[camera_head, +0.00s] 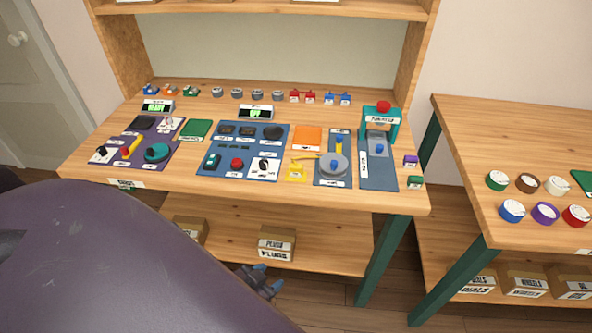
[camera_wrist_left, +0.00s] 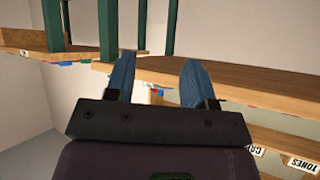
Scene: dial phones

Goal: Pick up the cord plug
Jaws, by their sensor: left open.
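I cannot single out the cord plug with certainty. On the lower shelf, a cardboard box labelled PLUGS (camera_head: 276,245) stands near the middle; its contents are not clear. My left gripper (camera_head: 265,281) shows its blue fingers in front of and below that shelf, partly hidden by my own dark arm. In the left wrist view, the left gripper (camera_wrist_left: 157,62) has its two blue fingers apart with nothing held between them. My right gripper is not in view.
The workbench (camera_head: 210,190) holds a purple mat (camera_head: 118,160), blue mats with phone parts, and a teal press (camera_head: 380,122). A side table (camera_head: 465,135) at right carries coloured dials. Green table legs (camera_head: 385,255) stand right of the gripper.

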